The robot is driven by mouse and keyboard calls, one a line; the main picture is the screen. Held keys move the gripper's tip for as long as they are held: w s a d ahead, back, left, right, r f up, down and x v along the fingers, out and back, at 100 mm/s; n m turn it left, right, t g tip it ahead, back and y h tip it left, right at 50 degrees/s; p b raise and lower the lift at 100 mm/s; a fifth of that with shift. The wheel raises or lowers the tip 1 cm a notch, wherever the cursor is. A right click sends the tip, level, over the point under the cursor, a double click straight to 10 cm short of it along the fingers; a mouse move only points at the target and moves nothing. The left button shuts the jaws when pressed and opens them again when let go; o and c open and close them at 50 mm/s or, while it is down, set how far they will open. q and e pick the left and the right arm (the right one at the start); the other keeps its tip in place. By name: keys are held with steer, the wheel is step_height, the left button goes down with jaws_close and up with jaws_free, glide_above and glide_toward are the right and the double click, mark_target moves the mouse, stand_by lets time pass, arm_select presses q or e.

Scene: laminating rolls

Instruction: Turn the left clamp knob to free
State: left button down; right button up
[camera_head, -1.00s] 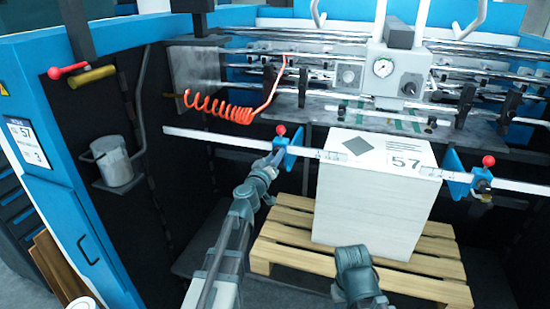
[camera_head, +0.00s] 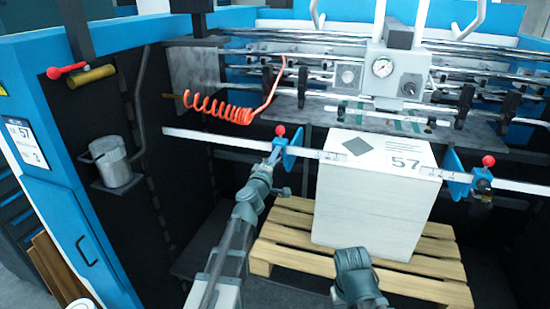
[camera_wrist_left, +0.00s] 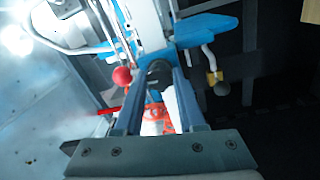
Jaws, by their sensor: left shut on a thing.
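The left clamp (camera_head: 291,152) is a blue block with a red ball (camera_head: 281,130) on top, on the left metal ruler bar. My left gripper (camera_head: 274,156) reaches it from the front left. In the left wrist view, my left gripper (camera_wrist_left: 158,82) has its two fingers on either side of the dark round clamp knob (camera_wrist_left: 158,72) and is shut on it. The red ball (camera_wrist_left: 122,76) shows just left of the fingers, clear of them. The knob's markings and turn angle cannot be made out. My right gripper is not visible; only part of my right arm shows at the bottom.
A white paper stack (camera_head: 370,205) marked 57 stands on a wooden pallet (camera_head: 285,255) right of the clamp. The right clamp (camera_head: 459,180) has its own red ball. A coiled orange hose (camera_head: 225,110) hangs above the bar. A metal can (camera_head: 113,165) is at left.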

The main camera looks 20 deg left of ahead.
arm_select(q)
steer(key=shift+n, duration=0.5)
steer(key=c, duration=0.5)
jaws_free()
steer(key=shift+s, duration=0.15)
